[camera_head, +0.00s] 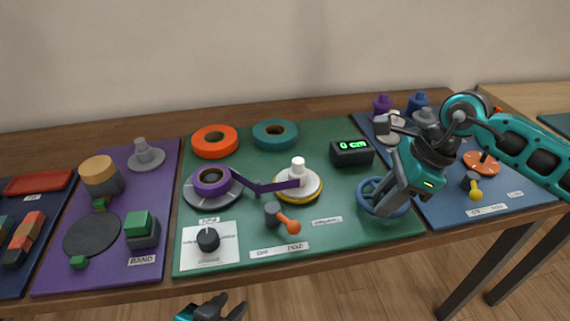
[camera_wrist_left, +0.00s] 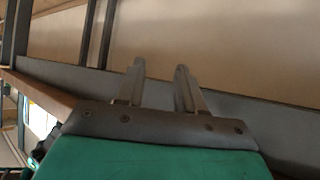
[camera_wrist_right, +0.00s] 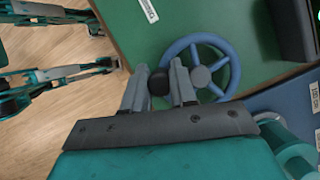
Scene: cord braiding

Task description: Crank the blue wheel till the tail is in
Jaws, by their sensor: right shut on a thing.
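The blue wheel (camera_head: 363,191) lies at the right front of the green mat, partly hidden by my right arm. It shows clearly in the right wrist view (camera_wrist_right: 231,67), with a grey hub and a dark crank knob (camera_wrist_right: 157,80) at its rim. My right gripper (camera_head: 383,208) is shut on that knob, a finger on each side. A purple strip (camera_head: 262,187) runs from the purple roll (camera_head: 211,181) to the yellow-rimmed spool (camera_head: 311,190) with a white knob. A loose tail end is not clear. My left gripper (camera_wrist_left: 158,80) is open and empty, in front of the table.
The display (camera_head: 351,152) reads 0 cm. An orange-tipped lever (camera_head: 292,226) and a black dial (camera_head: 208,239) sit at the mat's front. Orange (camera_head: 214,141) and teal (camera_head: 275,134) rolls lie behind. A purple mat (camera_head: 60,206) and blue mat (camera_head: 510,195) flank it.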

